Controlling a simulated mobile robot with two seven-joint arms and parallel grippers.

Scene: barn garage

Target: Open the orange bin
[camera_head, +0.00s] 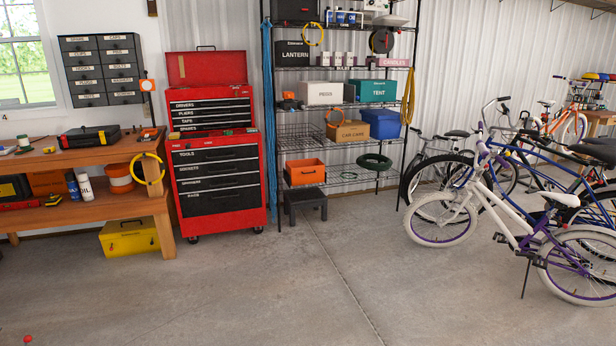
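Neither of my grippers is in view.
The rack (345,187) stands against the wall. A dark step stool (305,198) is on the floor below the bin. A red tool chest (218,190) stands left of the rack, and several bicycles (440,215) stand to the right. The concrete floor (300,290) in front is clear.

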